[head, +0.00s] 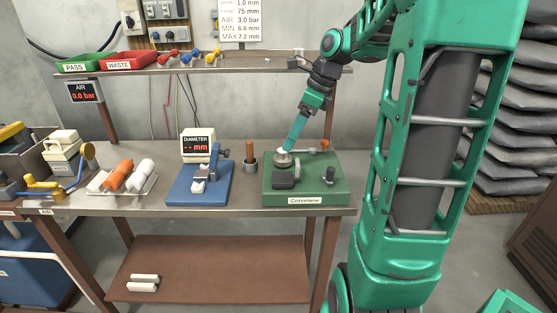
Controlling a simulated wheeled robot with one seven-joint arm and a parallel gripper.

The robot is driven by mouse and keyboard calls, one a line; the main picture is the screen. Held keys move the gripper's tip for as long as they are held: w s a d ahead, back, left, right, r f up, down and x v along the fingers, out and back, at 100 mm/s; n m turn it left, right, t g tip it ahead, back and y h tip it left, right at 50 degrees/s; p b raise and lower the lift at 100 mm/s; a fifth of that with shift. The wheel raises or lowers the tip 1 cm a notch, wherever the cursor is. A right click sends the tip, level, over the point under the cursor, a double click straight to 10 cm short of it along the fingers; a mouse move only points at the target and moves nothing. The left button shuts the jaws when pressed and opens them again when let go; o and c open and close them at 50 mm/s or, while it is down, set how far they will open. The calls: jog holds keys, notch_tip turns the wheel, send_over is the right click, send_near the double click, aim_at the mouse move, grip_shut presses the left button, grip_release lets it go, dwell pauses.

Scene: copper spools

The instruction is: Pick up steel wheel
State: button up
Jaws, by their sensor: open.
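A small round steel-coloured wheel (284,161) sits on the green base labelled "Corvelane" (325,192), at the right of the bench. My gripper (287,151) reaches down from the upper right, and its tip is right over the wheel. The jaws are open, though the fingers are too small to make out singly. The tip hides part of the wheel's top, and I cannot tell whether it touches the wheel.
A dark block (285,178) and a knob (330,175) stand on the green base. A copper-coloured cylinder (250,157) and the blue diameter gauge (198,187) stand to its left. A shelf (240,66) runs above the bench. The lower shelf (220,270) is mostly clear.

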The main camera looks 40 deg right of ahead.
aim_at(283, 152)
jog(key=shift+w+x, duration=0.15)
jog(key=shift+x, duration=1.8)
jog(key=shift+w+x, duration=0.15)
jog(key=shift+x, duration=1.75)
jog(key=shift+r, duration=0.1)
jog(key=shift+c, duration=0.6)
jog(key=c, duration=1.1)
jog(key=shift+r, duration=0.55)
jog(key=r, duration=0.2)
jog(key=a+r, duration=0.1)
jog(key=shift+s+r, duration=0.15)
jog(key=shift+r, duration=0.2)
jog(key=s+a+r, duration=0.1)
jog(key=a+r, duration=0.1)
jog(key=a, duration=0.1)
jog(key=s+a+r, duration=0.1)
jog(key=a+r, duration=0.1)
jog(key=a, duration=0.1)
jog(key=s+a+r, duration=0.2)
jog(key=a, duration=0.1)
jog(key=shift+a+r, duration=0.1)
jog(key=shift+a, duration=0.3)
